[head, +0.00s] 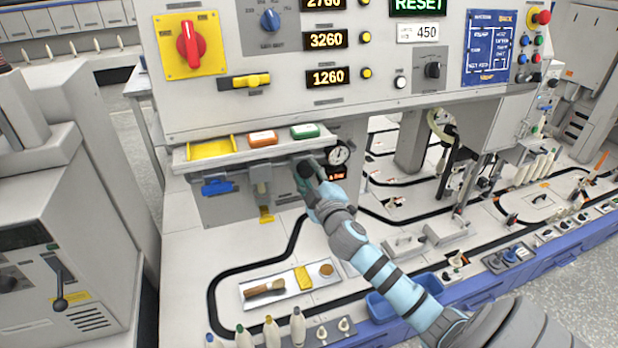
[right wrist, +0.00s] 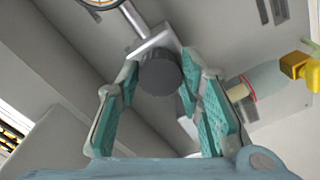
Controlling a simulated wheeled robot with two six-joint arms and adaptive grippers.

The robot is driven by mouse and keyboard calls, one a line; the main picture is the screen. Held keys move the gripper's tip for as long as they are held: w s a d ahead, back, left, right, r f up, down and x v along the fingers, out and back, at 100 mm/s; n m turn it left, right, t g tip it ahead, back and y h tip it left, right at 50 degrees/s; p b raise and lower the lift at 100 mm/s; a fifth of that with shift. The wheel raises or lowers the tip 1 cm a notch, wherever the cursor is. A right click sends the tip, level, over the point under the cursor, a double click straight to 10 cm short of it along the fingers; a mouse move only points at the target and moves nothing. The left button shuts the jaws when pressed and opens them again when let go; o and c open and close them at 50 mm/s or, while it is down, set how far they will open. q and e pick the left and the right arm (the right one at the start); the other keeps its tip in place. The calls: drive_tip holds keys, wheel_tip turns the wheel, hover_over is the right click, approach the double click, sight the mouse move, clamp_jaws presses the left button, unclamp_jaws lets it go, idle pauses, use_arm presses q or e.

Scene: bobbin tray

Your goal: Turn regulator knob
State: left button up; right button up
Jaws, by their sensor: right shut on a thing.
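The regulator knob (head: 304,169) is a dark round knob under the shelf of the grey machine panel, just left of the round pressure gauge (head: 339,154). My right gripper (head: 312,180) reaches up to it from the lower right and covers part of it. In the right wrist view the dark knob (right wrist: 160,77) sits between the tips of the two teal-padded fingers of the right gripper (right wrist: 158,88), which is shut on it. The gauge rim (right wrist: 98,3) shows at the top edge there. My left gripper is not in view.
A shelf (head: 180,160) with a yellow tray and orange and green blocks lies just above the knob. A blue valve handle (head: 217,186) and a yellow tab (head: 266,214) hang to its left. A white tray (head: 290,288) with a brush lies below on the worktop.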

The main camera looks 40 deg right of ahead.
drive_tip(key=shift+f+m+b, duration=0.1)
drive_tip(key=shift+m+b, duration=0.2)
drive_tip(key=shift+m, duration=0.9)
drive_tip(key=o, duration=1.2)
drive_tip(key=shift+c, duration=0.2)
drive_tip(key=v, duration=1.2)
drive_tip(key=shift+a, duration=0.1)
